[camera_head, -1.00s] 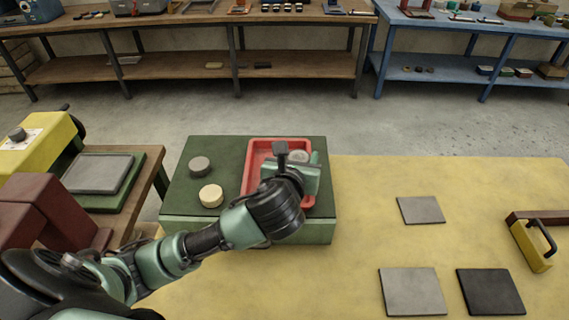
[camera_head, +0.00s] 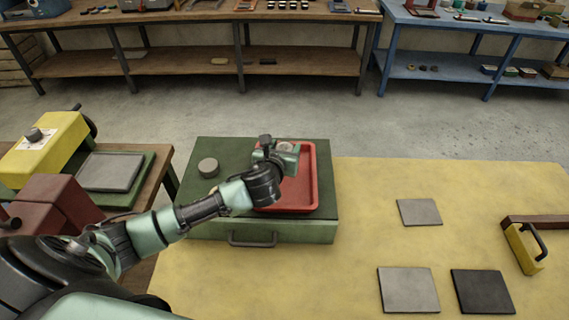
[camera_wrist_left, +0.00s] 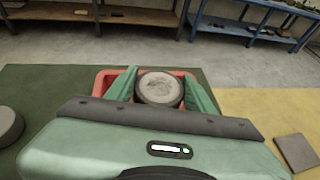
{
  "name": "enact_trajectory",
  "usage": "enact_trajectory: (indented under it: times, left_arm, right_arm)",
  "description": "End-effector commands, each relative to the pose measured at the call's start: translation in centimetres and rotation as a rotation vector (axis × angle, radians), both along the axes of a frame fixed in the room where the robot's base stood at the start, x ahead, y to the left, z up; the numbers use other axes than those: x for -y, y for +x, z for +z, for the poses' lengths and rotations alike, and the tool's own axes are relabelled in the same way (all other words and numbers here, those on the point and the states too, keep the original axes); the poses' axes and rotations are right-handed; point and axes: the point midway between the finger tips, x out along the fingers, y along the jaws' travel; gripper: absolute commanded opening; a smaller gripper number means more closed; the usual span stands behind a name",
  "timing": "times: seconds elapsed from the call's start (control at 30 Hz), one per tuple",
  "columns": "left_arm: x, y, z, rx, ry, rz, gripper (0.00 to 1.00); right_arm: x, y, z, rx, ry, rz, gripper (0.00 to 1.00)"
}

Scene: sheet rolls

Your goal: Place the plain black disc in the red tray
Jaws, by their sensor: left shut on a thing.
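My left gripper (camera_head: 286,149) is shut on a round grey disc (camera_wrist_left: 160,87) with a blotchy pale face and a dark rim. The disc is between the two green fingers in the left wrist view. In the head view it is over the back left part of the red tray (camera_head: 308,180), whose left side my wrist hides. I cannot tell whether it touches the tray floor. My right gripper is not in view.
The green case (camera_head: 300,230) with a front handle stands on the yellow table (camera_head: 480,190). A cream disc (camera_head: 213,190) on it is almost hidden by my arm. Flat square plates and a yellow block with a handle (camera_head: 525,247) lie right. A yellow and maroon machine stands left.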

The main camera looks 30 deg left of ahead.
Motion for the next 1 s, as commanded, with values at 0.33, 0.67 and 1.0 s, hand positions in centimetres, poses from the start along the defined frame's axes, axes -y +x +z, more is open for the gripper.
enact_trajectory:
  times: [0.33,0.67,1.0]
  left_arm:
    - [0.0,-0.1,-4.2,-0.003,0.0,0.001,0.05]
    - [0.0,0.0,-6.8,0.001,0.001,-0.001,0.05]
    - [0.0,0.0,-7.0,0.001,0.001,0.0,0.75]
  right_arm:
    - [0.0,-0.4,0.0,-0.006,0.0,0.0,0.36]
    - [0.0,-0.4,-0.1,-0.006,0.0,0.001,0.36]
    - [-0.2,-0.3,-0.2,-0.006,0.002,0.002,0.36]
